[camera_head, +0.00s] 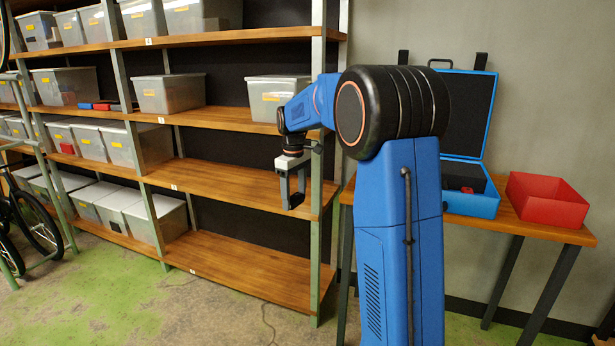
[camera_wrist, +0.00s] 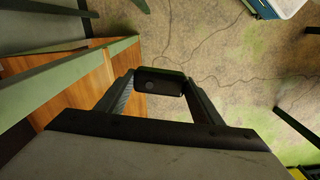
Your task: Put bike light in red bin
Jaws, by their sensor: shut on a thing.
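My gripper (camera_wrist: 158,88) is shut on a small black bike light (camera_wrist: 160,81) in the wrist view, which sits between the fingertips above the floor. In the head view my gripper (camera_head: 292,194) hangs down in front of the shelf's right end, and the light shows there only as a small dark shape between the fingers. The red bin (camera_head: 547,202) is an open tray on the right end of the wooden table, well to the right of my gripper. The inside floor of the bin is partly hidden.
An open blue case (camera_head: 470,203) stands on the table (camera_head: 512,226) beside the red bin. A shelf rack (camera_head: 232,182) with grey bins (camera_head: 168,93) fills the left, with two bare boards near my gripper. A bicycle (camera_head: 38,222) stands at the far left.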

